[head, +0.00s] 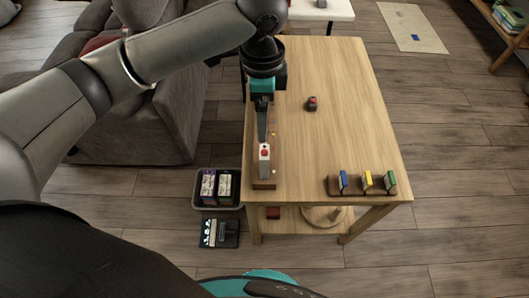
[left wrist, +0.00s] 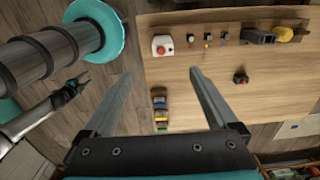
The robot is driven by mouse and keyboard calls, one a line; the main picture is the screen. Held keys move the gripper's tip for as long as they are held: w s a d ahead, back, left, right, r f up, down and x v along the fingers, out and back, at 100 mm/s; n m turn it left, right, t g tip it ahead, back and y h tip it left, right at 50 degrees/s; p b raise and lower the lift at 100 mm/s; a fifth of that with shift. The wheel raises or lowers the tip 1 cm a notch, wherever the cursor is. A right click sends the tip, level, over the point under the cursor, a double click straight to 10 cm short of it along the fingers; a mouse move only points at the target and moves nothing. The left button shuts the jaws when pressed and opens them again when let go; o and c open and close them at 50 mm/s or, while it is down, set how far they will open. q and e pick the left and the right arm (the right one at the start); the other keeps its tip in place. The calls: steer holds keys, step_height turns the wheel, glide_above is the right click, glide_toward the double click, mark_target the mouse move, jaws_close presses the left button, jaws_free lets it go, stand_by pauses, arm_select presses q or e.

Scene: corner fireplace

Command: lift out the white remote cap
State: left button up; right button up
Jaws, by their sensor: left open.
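The white remote cap (head: 265,164) is a white block with a red button on top. It sits at the near end of a narrow wooden rack (head: 264,185) along the table's left edge. In the left wrist view the cap (left wrist: 162,46) lies beyond the fingertips, near the middle of the gap. My left gripper (head: 262,138) points down over the rack, close to the cap in the head view. Its fingers (left wrist: 160,73) are wide apart and empty. My right gripper (left wrist: 78,83) shows small at the left of the wrist view; its finger opening is unclear.
The rack also holds several small pegs, a grey piece (left wrist: 260,37) and a yellow piece (left wrist: 285,35). A small dark object with a red top (head: 311,103) stands mid-table. A card holder (head: 350,190) is at the near right. A bin (head: 230,205) stands on the floor left.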

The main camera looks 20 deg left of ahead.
arm_select(q)
steer(key=b, duration=0.2)
glide_above(264, 150)
steer(key=f, duration=0.8)
steer(key=shift+s+f, duration=0.25)
steer(key=shift+f, duration=0.1)
steer(key=f, duration=0.1)
steer(key=f+b, duration=0.1)
steer(key=f, duration=0.3)
steer(key=shift+w+f+b, duration=0.1)
steer(key=shift+w+b, duration=0.2)
steer(key=shift+c, duration=0.4)
steer(key=c, duration=1.2)
